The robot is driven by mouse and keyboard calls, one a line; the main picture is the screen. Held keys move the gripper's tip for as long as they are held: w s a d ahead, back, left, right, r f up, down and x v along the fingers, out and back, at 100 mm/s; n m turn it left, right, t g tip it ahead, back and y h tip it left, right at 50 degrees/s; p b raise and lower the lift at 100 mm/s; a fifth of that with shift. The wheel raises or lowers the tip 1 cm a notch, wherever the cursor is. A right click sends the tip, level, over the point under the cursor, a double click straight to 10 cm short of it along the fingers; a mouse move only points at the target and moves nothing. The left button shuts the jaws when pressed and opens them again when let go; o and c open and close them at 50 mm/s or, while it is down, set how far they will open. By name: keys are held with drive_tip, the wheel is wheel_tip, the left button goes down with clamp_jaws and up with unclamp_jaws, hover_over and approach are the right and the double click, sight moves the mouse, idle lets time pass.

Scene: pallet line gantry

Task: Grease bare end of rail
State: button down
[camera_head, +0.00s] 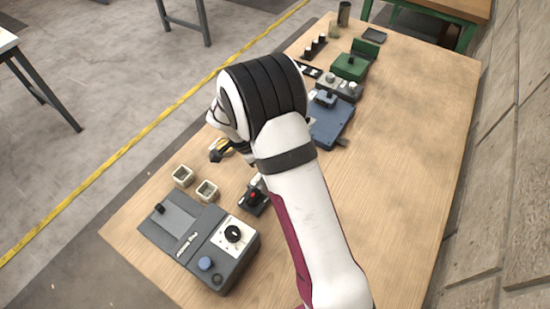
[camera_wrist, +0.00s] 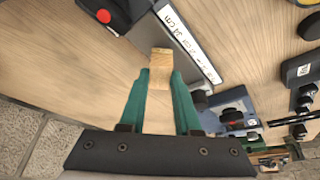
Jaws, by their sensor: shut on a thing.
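My gripper (camera_wrist: 160,78) shows in the wrist view with its two teal fingers shut on a tan, wood-coloured piece (camera_wrist: 160,68). The piece is narrow, and its far end sticks out a little past the fingertips. I cannot tell what tool it belongs to. Beyond it lies a grey bar-like body with a white label strip (camera_wrist: 188,42) whose readable part ends in "34 cm". I cannot tell for sure whether this is the rail, and no bare end is clear.
A dark box with a red button (camera_head: 254,195) stands near a grey control unit (camera_head: 205,240) and two small open cups (camera_head: 183,176). A blue device (camera_head: 332,118) and a green block (camera_head: 350,66) stand farther back. The table's right side is clear.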

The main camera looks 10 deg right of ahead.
drive_tip(key=shift+s+a, duration=1.1)
drive_tip(key=shift+f, duration=0.3)
wheel_tip(320, 180, up, 7)
